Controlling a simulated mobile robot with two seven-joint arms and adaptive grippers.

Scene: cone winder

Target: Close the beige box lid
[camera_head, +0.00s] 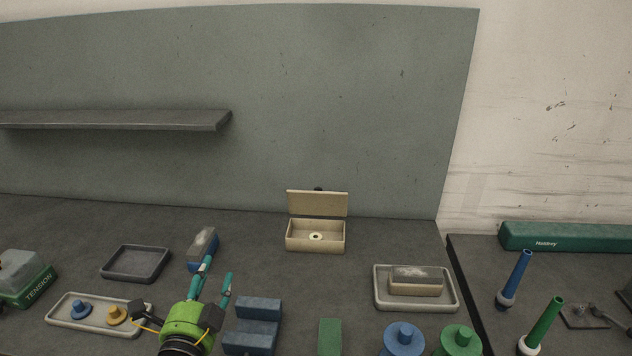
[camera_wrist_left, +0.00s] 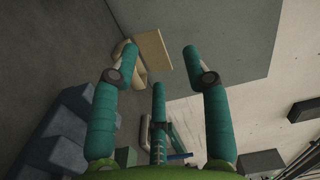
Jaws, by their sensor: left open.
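The beige box (camera_head: 315,244) stands at the back of the dark table in the head view, with its lid (camera_head: 317,203) raised upright at the rear. A small pale ring with a dark centre lies inside it. My left gripper (camera_head: 217,275) is open and empty, to the left of the box and nearer to me. In the left wrist view, the raised lid (camera_wrist_left: 153,55) shows between the spread teal fingers of my left gripper (camera_wrist_left: 160,65). Part of the box is hidden there behind a finger. My right gripper is not in view.
A blue cradle (camera_head: 254,325) stands right of the gripper. A pale tray (camera_head: 455,298) holds a block at right. The table directly before the box is clear.

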